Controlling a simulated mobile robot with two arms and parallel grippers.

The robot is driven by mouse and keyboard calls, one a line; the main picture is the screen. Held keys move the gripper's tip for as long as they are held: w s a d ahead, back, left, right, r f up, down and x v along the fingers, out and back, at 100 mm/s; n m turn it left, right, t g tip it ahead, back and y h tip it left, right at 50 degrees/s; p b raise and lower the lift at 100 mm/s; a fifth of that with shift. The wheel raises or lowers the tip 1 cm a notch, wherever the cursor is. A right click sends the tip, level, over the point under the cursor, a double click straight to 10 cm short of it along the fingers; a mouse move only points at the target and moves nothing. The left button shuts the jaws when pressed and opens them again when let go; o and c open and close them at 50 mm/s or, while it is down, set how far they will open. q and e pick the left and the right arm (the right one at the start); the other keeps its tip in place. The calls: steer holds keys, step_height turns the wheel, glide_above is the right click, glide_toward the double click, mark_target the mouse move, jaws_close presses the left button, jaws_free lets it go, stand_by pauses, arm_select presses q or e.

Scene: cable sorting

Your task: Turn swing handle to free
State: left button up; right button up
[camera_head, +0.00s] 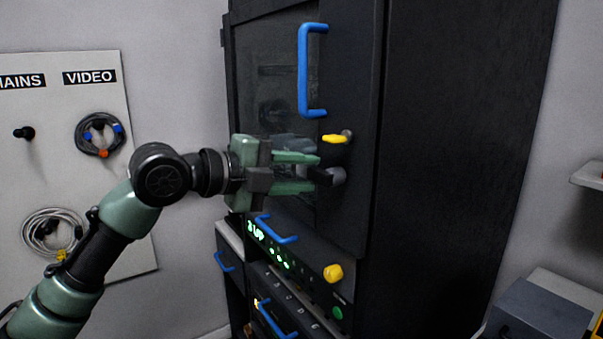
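A dark swing handle (322,177) with a round grey hub sits on the front of the black cabinet door (349,60), below a small yellow turn piece (335,139). My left gripper (316,173) comes in from the left at the handle's height. Its two green fingers are apart, one above and one below, with their tips beside the handle's free end. I cannot tell whether they touch it. The handle's left part is partly hidden by the gripper. My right gripper is not in view.
A blue pull handle (303,70) is on the door above. Below are a unit with green lights, a yellow knob (333,273) and more blue handles (276,229). A board with coiled cables (99,136) hangs at left. A grey box (540,314) stands at lower right.

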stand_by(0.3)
arm_select(q)
steer(key=b+v, duration=0.2)
steer(key=v, duration=0.6)
steer(key=shift+d, duration=0.1)
